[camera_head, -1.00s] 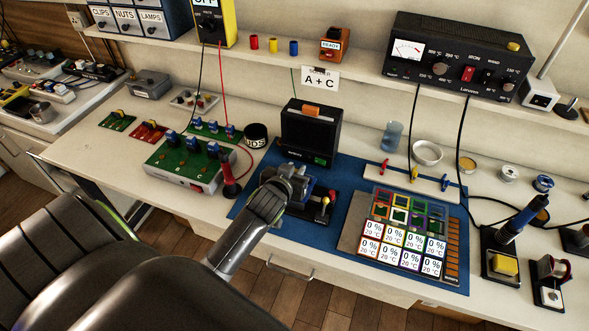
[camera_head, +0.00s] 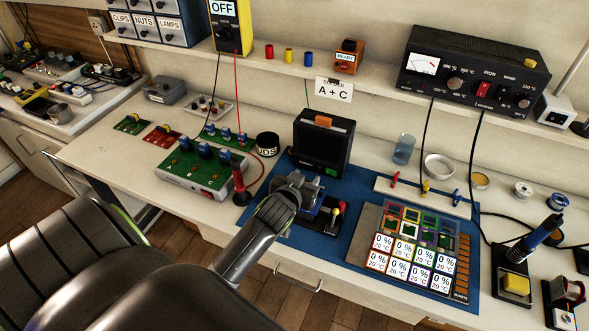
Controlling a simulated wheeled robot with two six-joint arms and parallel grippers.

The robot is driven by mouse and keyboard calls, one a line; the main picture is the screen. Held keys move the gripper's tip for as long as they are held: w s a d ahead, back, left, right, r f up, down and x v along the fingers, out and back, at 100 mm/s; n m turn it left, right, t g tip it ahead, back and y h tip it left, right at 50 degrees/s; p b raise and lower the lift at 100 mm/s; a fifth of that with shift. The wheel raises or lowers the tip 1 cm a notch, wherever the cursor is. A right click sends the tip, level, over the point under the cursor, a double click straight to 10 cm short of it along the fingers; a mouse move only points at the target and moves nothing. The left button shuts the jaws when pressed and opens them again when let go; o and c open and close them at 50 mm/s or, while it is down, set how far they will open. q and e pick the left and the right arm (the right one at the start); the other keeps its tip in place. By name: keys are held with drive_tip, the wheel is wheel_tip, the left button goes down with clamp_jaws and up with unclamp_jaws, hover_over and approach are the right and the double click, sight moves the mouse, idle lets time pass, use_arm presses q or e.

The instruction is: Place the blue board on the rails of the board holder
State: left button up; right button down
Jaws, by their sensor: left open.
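My left gripper (camera_head: 302,186) is over the blue mat, in front of the black box with an orange top tab. Its jaws are open. Close beside and under it is a dark device (camera_head: 335,218) with red and yellow knobs. A dark blue piece (camera_head: 319,202) shows at the gripper's right side, partly hidden by it; I cannot tell whether it is the blue board or part of the holder. The rails of the board holder cannot be made out. My right gripper is not in view.
The black box (camera_head: 322,142) stands behind the gripper on the blue mat (camera_head: 330,246). A green-topped unit (camera_head: 190,172) and a red-handled probe (camera_head: 240,186) are to the left. A grid of percentage tiles (camera_head: 408,250) lies right. A soldering iron stand is at far right.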

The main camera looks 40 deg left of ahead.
use_arm(q)
drive_tip(key=v, duration=1.1)
drive_tip(key=shift+s, duration=0.3)
drive_tip(key=shift+d, duration=0.1)
